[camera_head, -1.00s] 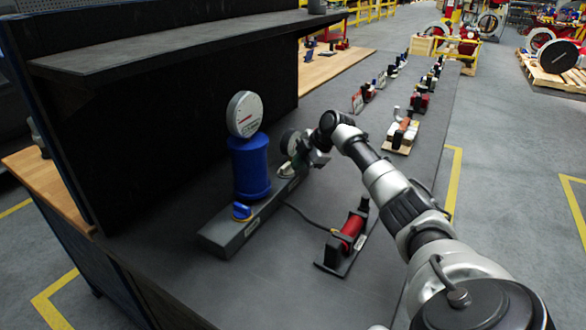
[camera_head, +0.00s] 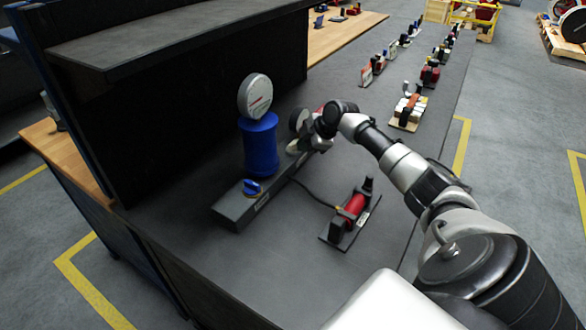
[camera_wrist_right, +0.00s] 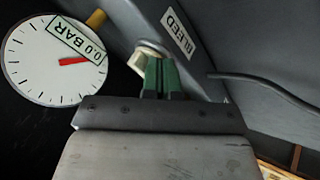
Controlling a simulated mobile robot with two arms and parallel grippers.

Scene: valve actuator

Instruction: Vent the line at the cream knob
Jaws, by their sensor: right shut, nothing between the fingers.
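The cream knob (camera_wrist_right: 137,62) shows in the right wrist view beside the BLEED label (camera_wrist_right: 178,31), partly hidden behind my green fingertips. My right gripper (camera_wrist_right: 160,76) is shut with nothing between its fingers. Its tips are at the knob; I cannot tell whether they touch it. In the head view my right gripper (camera_head: 316,146) is at the far end of the grey manifold (camera_head: 234,212), and the knob is mostly covered there. A round dial (camera_wrist_right: 55,60) reads 0.0 BAR, with a red needle. My left gripper is not in view.
A blue cylinder (camera_head: 261,147) with a gauge (camera_head: 255,96) on top stands on the manifold, with a blue knob (camera_head: 251,187) at the near end. A red hand pump (camera_head: 352,206) sits to the right, joined by a black hose. A shelf (camera_head: 170,40) overhangs the left.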

